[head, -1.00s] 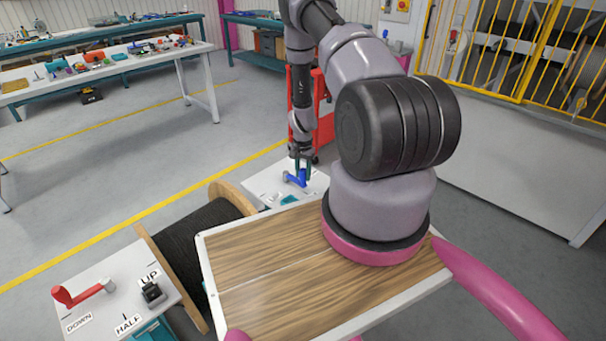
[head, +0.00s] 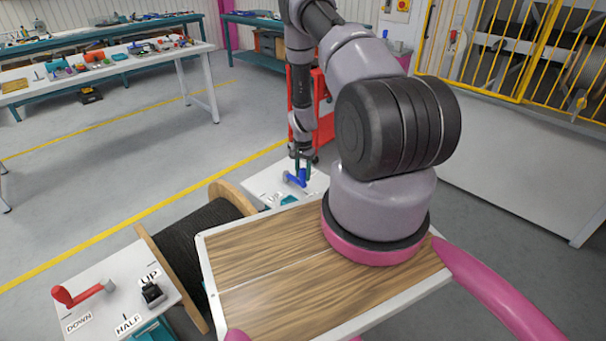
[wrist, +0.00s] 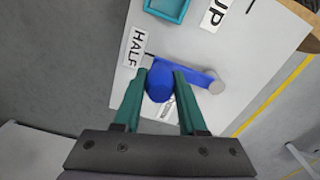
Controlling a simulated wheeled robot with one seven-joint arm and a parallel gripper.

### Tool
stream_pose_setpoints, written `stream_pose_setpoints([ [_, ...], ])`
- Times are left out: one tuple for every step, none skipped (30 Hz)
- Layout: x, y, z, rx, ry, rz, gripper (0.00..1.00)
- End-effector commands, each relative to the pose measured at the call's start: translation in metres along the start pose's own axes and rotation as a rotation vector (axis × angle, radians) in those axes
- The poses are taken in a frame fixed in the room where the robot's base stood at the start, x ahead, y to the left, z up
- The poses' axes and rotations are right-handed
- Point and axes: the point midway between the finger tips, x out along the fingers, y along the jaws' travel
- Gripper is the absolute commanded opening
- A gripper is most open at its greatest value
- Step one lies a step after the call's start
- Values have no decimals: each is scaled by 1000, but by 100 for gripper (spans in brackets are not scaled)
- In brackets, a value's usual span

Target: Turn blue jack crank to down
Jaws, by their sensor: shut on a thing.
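The blue jack crank (head: 295,178) stands on a white-topped jack behind the cable reel in the head view. In the wrist view the blue crank (wrist: 190,78) has its round handle between the fingers, and its arm runs right to a grey hub (wrist: 217,86). My gripper (wrist: 160,82) has green fingers and is shut on the handle; it also shows in the head view (head: 302,168). The HALF label (wrist: 134,46) lies just left of the handle and the UP label (wrist: 213,15) is farther up. I cannot read a DOWN label by the blue crank; a label under the fingers is mostly hidden.
A second jack with a red crank (head: 84,293) stands at the lower left. A cable reel (head: 190,235) sits between the two jacks. A red cart (head: 322,128) stands behind the blue crank. Open floor (head: 130,170) lies to the left.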

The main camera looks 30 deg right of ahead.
Motion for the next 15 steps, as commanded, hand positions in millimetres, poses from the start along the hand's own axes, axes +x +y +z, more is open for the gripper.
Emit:
stream_pose_setpoints([
  [0, -1, 0, -1, 0, -1, 0],
  [0, -1, 0, -3, 0, -1, 0],
  [0, -1, -1, -6, 0, -1, 0],
  [0, -1, -1, -9, 0, -1, 0],
  [0, 0, -2, -14, 0, -1, 0],
  [0, 0, -2, -23, 1, -1, 0],
  [0, 0, -3, -30, 1, -1, 0],
  [0, 0, -4, -39, 1, -1, 0],
  [0, 1, -6, -54, 1, -2, 0],
  [0, 1, -8, -68, 1, -2, 0],
  [0, 1, -9, -84, 2, -2, 0],
  [0, 2, -12, -107, 2, -2, 0],
  [0, 2, -14, -126, 2, -2, 0],
  [0, 2, -16, -147, 2, -1, 0],
  [0, 3, -18, -176, 1, -2, 0],
])
